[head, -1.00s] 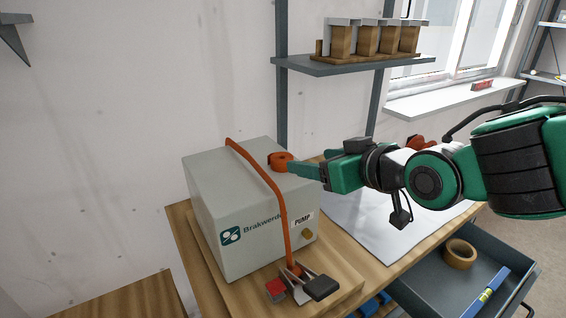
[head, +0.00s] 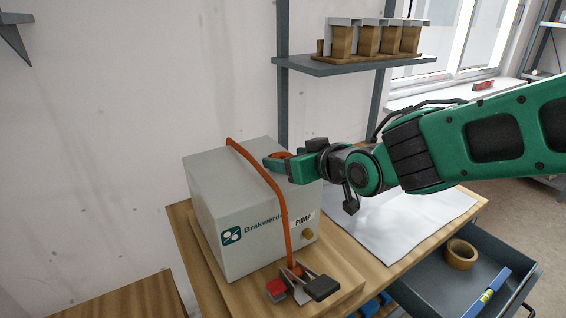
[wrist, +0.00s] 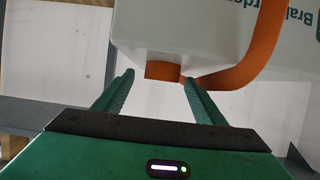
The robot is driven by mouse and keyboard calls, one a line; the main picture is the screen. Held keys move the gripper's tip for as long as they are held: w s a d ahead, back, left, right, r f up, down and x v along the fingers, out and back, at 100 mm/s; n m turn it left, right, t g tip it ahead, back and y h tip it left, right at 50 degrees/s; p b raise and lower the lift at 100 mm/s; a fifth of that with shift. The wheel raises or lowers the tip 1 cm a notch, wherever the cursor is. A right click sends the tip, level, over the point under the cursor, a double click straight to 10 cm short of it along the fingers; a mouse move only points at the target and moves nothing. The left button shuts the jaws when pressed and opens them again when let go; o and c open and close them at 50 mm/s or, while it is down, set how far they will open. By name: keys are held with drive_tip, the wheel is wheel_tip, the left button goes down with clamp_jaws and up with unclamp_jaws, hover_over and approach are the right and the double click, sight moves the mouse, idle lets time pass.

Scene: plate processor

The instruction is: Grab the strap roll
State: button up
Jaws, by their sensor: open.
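The strap roll (head: 281,155) is a small orange coil on the top of the grey pump box (head: 230,200), near its back right edge. My gripper partly hides it in the head view. In the wrist view the roll (wrist: 162,70) shows as an orange block between and just beyond my fingertips. My gripper (head: 272,161) is open with its fingers at the roll; it also shows in the wrist view (wrist: 158,80) with a finger to each side. I cannot tell whether either finger touches the roll.
An orange strap (head: 270,187) runs over the box to a metal buckle (head: 299,282). A white sheet (head: 400,225) lies on the bench to the right. An open drawer (head: 425,295) holds a tape roll (head: 461,254) and a blue level (head: 491,291). A shelf (head: 355,66) hangs above.

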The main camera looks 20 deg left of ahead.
drive_tip(key=shift+w+a+f, duration=0.2)
drive_tip(key=shift+w+a, duration=0.1)
drive_tip(key=shift+a, duration=0.05)
drive_tip(key=c, duration=1.2)
drive_tip(key=shift+r, duration=0.15)
